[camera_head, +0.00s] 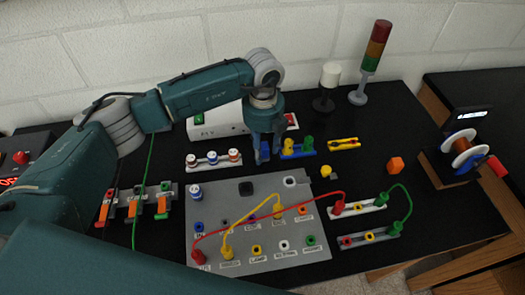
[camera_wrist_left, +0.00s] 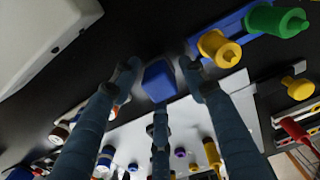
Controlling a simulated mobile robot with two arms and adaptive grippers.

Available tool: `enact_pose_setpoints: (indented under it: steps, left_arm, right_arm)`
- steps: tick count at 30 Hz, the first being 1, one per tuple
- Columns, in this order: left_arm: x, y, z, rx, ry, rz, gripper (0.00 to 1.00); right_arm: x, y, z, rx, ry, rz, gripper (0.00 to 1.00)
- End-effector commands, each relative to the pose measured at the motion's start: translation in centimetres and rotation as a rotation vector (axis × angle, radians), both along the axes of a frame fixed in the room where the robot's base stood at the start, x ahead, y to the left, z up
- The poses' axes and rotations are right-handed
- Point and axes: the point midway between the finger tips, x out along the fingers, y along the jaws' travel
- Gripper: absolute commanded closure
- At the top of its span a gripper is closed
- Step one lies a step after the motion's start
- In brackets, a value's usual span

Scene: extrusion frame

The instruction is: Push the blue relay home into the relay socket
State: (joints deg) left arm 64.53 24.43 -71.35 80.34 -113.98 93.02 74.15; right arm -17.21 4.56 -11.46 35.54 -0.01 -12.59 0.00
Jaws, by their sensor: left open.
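My left gripper (camera_head: 265,158) reaches down at the back of the black table, beside the left end of a blue rack (camera_head: 298,155) holding a yellow piece (camera_head: 289,146) and a green piece (camera_head: 309,143). In the left wrist view, the blue relay (camera_wrist_left: 158,80) lies between the spread fingers of my open left gripper (camera_wrist_left: 158,88). It lines up with the yellow and green pieces; I cannot tell whether the fingers touch it. My right gripper is not in view.
Red and yellow cables arch over the panel, and a green cable (camera_head: 405,205) is at the right. A white box (camera_head: 218,122) stands behind, left of the gripper. A signal tower (camera_head: 374,47) stands at the back.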

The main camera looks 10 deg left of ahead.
Motion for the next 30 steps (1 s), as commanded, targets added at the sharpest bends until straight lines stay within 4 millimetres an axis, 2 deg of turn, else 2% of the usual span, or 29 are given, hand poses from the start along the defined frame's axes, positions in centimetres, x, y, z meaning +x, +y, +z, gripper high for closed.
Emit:
enact_pose_setpoints:
  steps: [20,23,27,30]
  left_arm:
    - [0.02,0.04,0.02,0.0,0.0,0.0,0.56]
    - [0.01,0.04,0.02,0.0,0.0,0.0,0.72]
    - [0.01,0.03,0.01,0.0,0.0,0.0,1.0]
    - [0.01,0.03,0.01,0.0,0.0,0.0,1.0]
  right_arm:
    - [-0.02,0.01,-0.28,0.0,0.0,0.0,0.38]
    - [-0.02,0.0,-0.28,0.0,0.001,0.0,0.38]
    - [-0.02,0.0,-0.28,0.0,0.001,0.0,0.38]
    - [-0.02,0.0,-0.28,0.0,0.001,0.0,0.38]
